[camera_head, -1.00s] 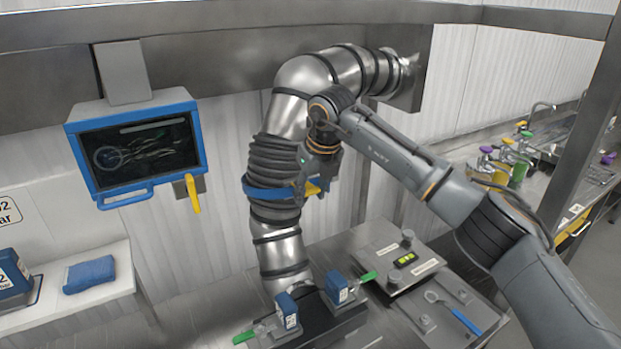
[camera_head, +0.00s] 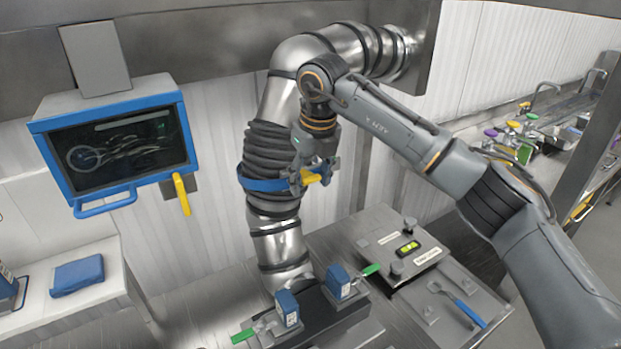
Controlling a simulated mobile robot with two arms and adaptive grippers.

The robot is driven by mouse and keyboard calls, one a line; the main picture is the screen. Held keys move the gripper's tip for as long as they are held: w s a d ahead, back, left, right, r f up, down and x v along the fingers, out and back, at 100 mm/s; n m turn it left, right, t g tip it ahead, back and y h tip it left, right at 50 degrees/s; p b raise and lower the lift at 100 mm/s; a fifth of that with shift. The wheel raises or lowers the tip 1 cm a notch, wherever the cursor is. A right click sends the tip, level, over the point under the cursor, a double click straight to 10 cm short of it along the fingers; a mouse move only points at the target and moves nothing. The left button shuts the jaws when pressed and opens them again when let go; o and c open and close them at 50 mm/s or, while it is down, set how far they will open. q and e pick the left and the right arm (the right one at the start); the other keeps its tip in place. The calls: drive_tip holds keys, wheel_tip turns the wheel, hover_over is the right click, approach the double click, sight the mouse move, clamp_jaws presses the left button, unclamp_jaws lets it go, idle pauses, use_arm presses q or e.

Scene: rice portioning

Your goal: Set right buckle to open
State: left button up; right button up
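A blue band (camera_head: 265,184) wraps the black ribbed sleeve (camera_head: 271,155) of the metal duct. A yellow buckle (camera_head: 311,178) sits at the band's right side. My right gripper (camera_head: 314,176) comes down from the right arm and is at the buckle, with grey finger parts on both sides of the yellow piece. Whether the fingers press on it is too small to tell. The gripper partly hides the buckle, so its exact position is unclear. My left gripper is not in view.
A blue-framed screen (camera_head: 119,143) hangs at the left, with a yellow handle (camera_head: 181,194) beside it. Below the duct are two blue blocks (camera_head: 288,307) and green-handled levers (camera_head: 242,336). A metal plate (camera_head: 385,222) with a green level lies right of the duct.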

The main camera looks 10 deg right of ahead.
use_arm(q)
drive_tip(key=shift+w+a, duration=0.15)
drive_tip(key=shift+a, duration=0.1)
use_arm(e)
wheel_tip(320, 180, up, 12)
drive_tip(key=s, duration=0.2)
drive_tip(key=shift+d, duration=0.35)
drive_tip(key=shift+f, duration=0.2)
